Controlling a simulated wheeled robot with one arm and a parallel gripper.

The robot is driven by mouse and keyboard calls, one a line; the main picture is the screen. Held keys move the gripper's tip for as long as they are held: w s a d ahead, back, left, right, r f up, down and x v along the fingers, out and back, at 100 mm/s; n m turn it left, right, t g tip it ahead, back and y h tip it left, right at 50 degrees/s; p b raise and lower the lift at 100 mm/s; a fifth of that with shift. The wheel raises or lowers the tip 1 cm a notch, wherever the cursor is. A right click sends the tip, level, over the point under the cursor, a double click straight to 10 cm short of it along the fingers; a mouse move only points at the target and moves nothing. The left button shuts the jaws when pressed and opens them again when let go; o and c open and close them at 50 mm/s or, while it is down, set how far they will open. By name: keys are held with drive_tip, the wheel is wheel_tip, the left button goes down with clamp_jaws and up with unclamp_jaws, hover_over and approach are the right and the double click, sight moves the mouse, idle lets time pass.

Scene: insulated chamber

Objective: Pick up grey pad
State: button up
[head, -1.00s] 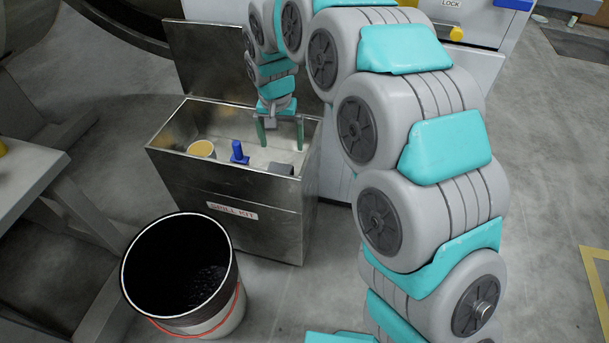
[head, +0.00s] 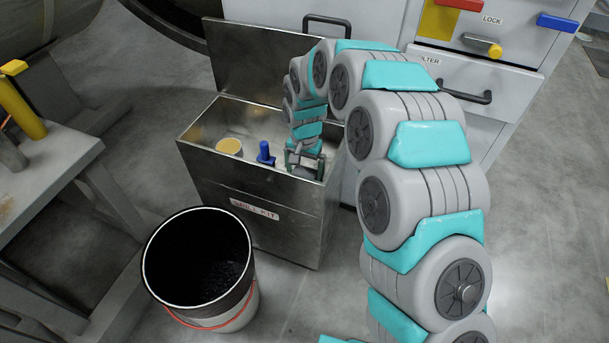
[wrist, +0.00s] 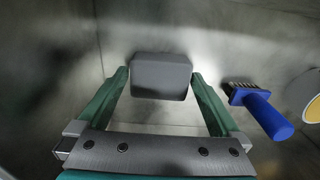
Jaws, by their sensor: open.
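The grey pad (wrist: 161,77) is a rounded block lying in the metal spill kit box (head: 215,183). In the wrist view it sits between the tips of my green fingers, with a small gap on each side. My gripper (wrist: 160,82) is open and holds nothing. In the head view my gripper (head: 305,164) is down inside the right end of the box, and the pad (head: 304,173) shows only in part beneath it.
The box's lid (head: 260,62) is open at the back. A black-lined bucket (head: 199,268) stands in front. White drawers (head: 470,85) are behind right.

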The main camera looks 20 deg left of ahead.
sight(304, 172)
drive_tip(key=shift+f, duration=0.2)
drive_tip(key=shift+c, duration=0.2)
drive_tip(key=c, duration=1)
drive_tip(key=shift+c, duration=0.2)
drive_tip(key=shift+r, duration=0.1)
wheel_tip(304, 172, up, 10)
drive_tip(key=shift+f+b, duration=0.1)
drive_tip(key=shift+b, duration=0.45)
drive_tip(key=o, duration=0.8)
drive_tip(key=c, duration=0.6)
drive_tip(key=shift+c, duration=0.2)
